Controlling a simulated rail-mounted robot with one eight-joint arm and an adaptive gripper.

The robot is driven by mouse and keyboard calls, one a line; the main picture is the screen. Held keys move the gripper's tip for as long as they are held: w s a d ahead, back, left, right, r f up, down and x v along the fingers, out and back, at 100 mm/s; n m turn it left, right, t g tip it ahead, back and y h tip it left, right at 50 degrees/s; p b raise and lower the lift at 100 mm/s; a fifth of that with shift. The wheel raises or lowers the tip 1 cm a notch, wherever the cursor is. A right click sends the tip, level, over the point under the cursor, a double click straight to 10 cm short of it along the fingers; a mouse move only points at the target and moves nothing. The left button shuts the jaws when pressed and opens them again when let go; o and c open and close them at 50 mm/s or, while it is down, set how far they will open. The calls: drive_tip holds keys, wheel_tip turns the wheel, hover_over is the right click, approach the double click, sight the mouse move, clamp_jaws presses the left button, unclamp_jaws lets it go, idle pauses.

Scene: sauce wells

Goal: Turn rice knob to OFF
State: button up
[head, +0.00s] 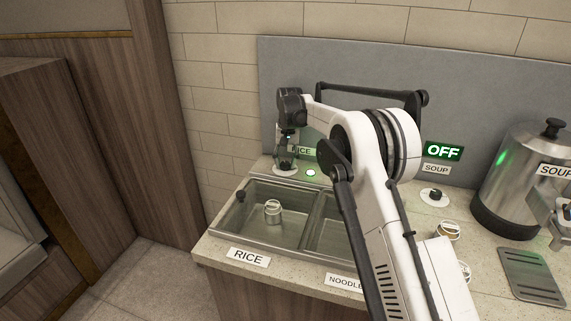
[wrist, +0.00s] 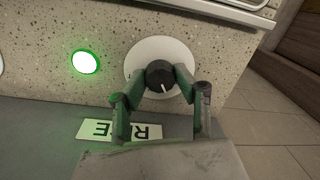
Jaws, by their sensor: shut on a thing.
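The rice knob (wrist: 160,78) is a black dial with a white pointer line on a round white plate (wrist: 148,54), in the wrist view. My gripper (wrist: 159,80) has its two fingers on either side of the knob, shut on it. In the head view my gripper (head: 285,160) is at the back left of the counter, over the same white plate (head: 284,171). The knob is mostly hidden there. A round indicator (wrist: 85,62) beside the plate glows green. The RICE label (wrist: 118,130) on the back panel is partly covered by a finger.
A sunken well (head: 240,232) with a metal cup (head: 273,212) lies in front of the knob. A green OFF sign (head: 443,152) hangs above the SOUP label (head: 436,169) and soup knob (head: 435,196). A steel soup pot (head: 520,170) stands at the right.

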sight(287, 162)
drive_tip(key=n, duration=0.3)
drive_tip(key=shift+n, duration=2.2)
drive_tip(key=o, duration=1.1)
drive_tip(key=r, duration=1.2)
drive_tip(key=shift+w+d, duration=0.2)
drive_tip(key=shift+w, duration=0.05)
